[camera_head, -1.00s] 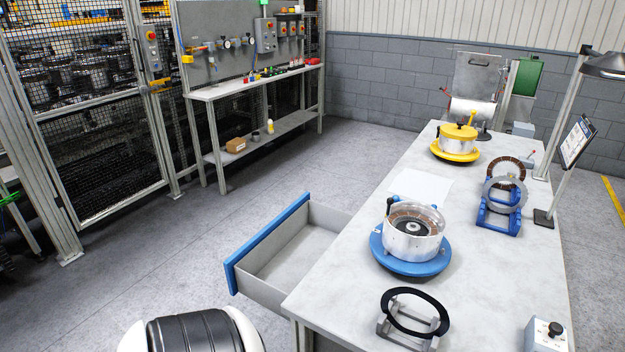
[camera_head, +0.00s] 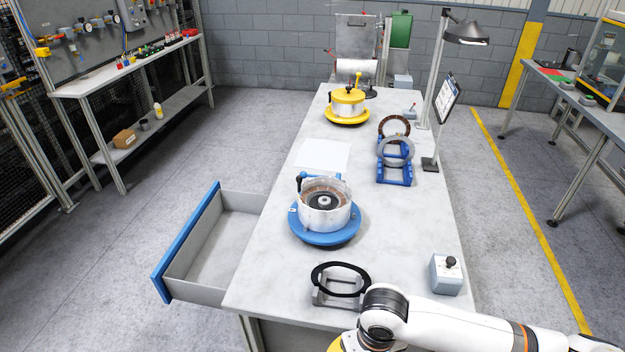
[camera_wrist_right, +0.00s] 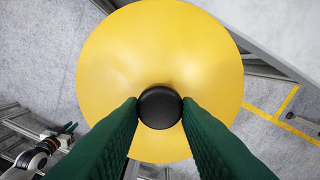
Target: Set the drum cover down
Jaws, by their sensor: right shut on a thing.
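The drum cover, a round yellow disc with a black knob (camera_wrist_right: 160,107), fills the middle of the right wrist view (camera_wrist_right: 160,50). My right gripper (camera_wrist_right: 160,108) is shut on the knob, with a green finger on each side. In the head view my right arm reaches in at the bottom right, and a yellow sliver of the cover (camera_head: 336,345) shows at the bottom edge; the gripper itself is out of that view. At the lower left of the right wrist view, part of what looks like my left gripper (camera_wrist_right: 66,128) shows small; its jaws are unclear.
An open drawer (camera_head: 190,238) juts out left.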

